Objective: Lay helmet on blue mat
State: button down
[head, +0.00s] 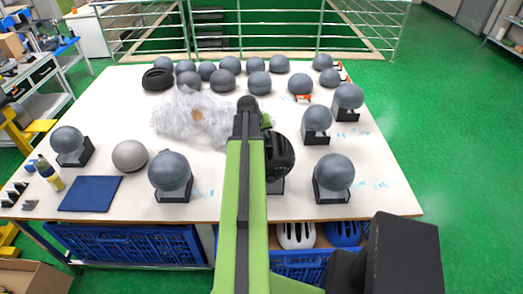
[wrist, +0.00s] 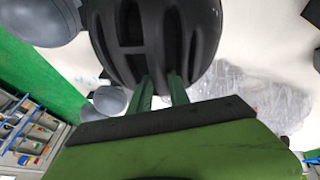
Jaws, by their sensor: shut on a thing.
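A black vented helmet (head: 281,155) shows partly behind my arm in the head view, over the front middle of the white table. In the wrist view the helmet (wrist: 150,40) fills the top middle. My gripper (wrist: 161,88) is shut on the helmet, with its two green fingers at the vented shell. In the head view my arm hides most of the gripper and the helmet's left side. The blue mat (head: 90,193) lies flat and bare at the table's front left, well left of the helmet.
Grey headforms on black stands (head: 170,172) (head: 333,174) stand along the front of the white table (head: 125,203). A pale grey ball (head: 130,155) sits behind the mat, with small bottles (head: 50,178) to its left. Crumpled clear plastic (head: 195,117) lies mid-table. More grey balls stand behind.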

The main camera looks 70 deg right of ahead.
notch_tip(320, 180, down, 5)
jog(key=b, duration=0.4)
jog(key=shift+r+b, duration=0.1)
jog(key=shift+b, duration=0.25)
jog(key=shift+r, duration=0.25)
jog(key=shift+f, duration=0.2)
jog(key=c, duration=1.2)
grip_release()
jog(key=shift+c, duration=0.2)
jog(key=shift+r, duration=0.15)
jog(key=s+p+v, duration=0.1)
jog(key=p+v, duration=1.4)
jog(key=v, duration=0.2)
jog(key=shift+w+p, duration=0.3)
jog(key=shift+w, duration=0.05)
jog(key=shift+r, duration=0.1)
